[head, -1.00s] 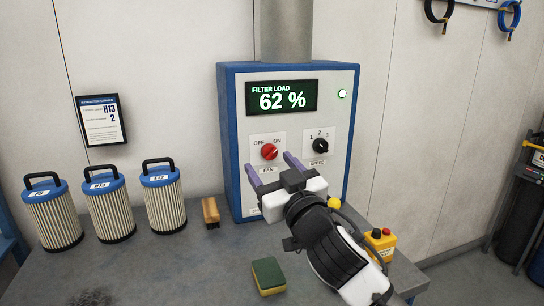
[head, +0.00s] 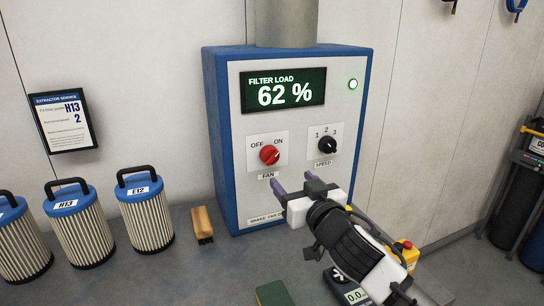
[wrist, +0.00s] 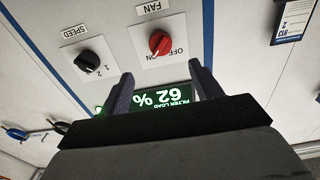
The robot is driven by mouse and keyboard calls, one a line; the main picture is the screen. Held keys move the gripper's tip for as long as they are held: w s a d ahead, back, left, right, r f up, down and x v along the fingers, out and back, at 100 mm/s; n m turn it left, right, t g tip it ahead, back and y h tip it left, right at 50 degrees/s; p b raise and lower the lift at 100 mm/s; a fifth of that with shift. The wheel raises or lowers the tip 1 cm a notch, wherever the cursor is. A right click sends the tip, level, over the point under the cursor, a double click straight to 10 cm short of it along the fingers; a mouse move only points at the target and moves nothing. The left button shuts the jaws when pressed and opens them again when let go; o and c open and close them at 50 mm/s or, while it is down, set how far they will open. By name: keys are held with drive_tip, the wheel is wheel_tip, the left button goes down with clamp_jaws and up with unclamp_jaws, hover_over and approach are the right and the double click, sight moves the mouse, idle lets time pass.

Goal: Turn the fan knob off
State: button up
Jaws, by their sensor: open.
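The red fan knob (head: 269,155) is on the white front of the blue extractor unit (head: 219,120), between the OFF and ON marks, above the FAN label. Its pointer tilts to the upper right, toward ON. My gripper (head: 292,182) is open and empty, just below and right of the knob in the head view and apart from it. In the wrist view the picture is upside down; the red knob (wrist: 160,43) shows beyond and between the two purple fingers (wrist: 163,88). The black speed knob (head: 327,145) sits to its right.
The display (head: 284,90) reads filter load 62 %, beside a lit green lamp (head: 353,84). Filter cartridges (head: 145,212) and a wooden brush (head: 202,222) stand on the bench at left. A green sponge (head: 274,294) and a yellow box with a red button (head: 405,252) are in front.

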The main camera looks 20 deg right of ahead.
sight(273, 160)
drive_tip(key=w+p, duration=0.1)
drive_tip(key=w, duration=0.3)
drive_tip(key=w+p, duration=0.1)
drive_tip(key=w, duration=0.3)
drive_tip(key=w+p, duration=0.2)
drive_tip(key=w, duration=0.2)
drive_tip(key=shift+a+f, duration=0.1)
drive_tip(key=shift+a, duration=0.15)
drive_tip(key=shift+s, duration=0.1)
drive_tip(key=c, duration=1)
drive_tip(key=shift+o, duration=0.2)
